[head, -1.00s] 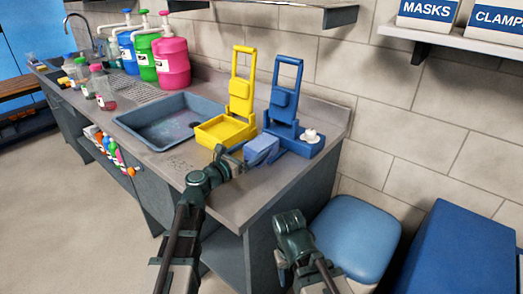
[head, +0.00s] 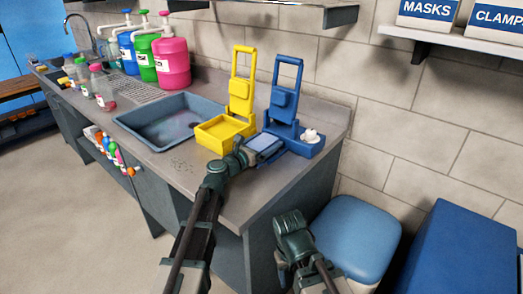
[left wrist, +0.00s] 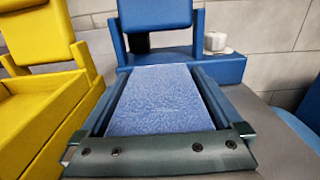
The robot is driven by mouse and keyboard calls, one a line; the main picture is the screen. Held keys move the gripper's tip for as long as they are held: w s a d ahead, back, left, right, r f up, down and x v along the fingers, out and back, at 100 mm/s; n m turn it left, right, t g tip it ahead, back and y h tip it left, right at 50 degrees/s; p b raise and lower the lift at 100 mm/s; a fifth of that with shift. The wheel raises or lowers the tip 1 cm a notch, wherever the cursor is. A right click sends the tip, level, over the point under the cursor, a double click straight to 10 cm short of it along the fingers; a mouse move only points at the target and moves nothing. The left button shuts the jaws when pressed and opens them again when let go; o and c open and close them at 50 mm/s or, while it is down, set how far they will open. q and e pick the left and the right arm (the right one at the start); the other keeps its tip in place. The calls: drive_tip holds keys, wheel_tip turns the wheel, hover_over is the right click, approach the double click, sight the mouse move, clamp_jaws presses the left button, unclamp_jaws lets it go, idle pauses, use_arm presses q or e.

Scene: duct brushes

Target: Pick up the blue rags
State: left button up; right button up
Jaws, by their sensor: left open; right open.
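The blue rags (head: 266,143) form a light blue, textured stack on the counter, in front of the blue holder (head: 284,100). In the left wrist view the rags (left wrist: 160,98) lie between the two fingers of my left gripper (left wrist: 162,85), one finger along each side. My left gripper (head: 258,148) is open around the rags; I cannot tell whether the fingers touch them. My right gripper (head: 293,228) hangs low in front of the counter's right end, open and away from the rags.
A yellow holder (head: 225,131) stands just left of the rags. A white item (head: 310,136) sits on the blue holder's right side. The sink (head: 170,121) is further left. A blue-topped stool (head: 355,235) stands right of the counter.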

use_arm(q)
drive_tip(key=shift+c, duration=0.2)
drive_tip(key=c, duration=1.4)
drive_tip(key=shift+r, duration=0.1)
use_arm(e)
drive_tip(key=shift+r, duration=0.1)
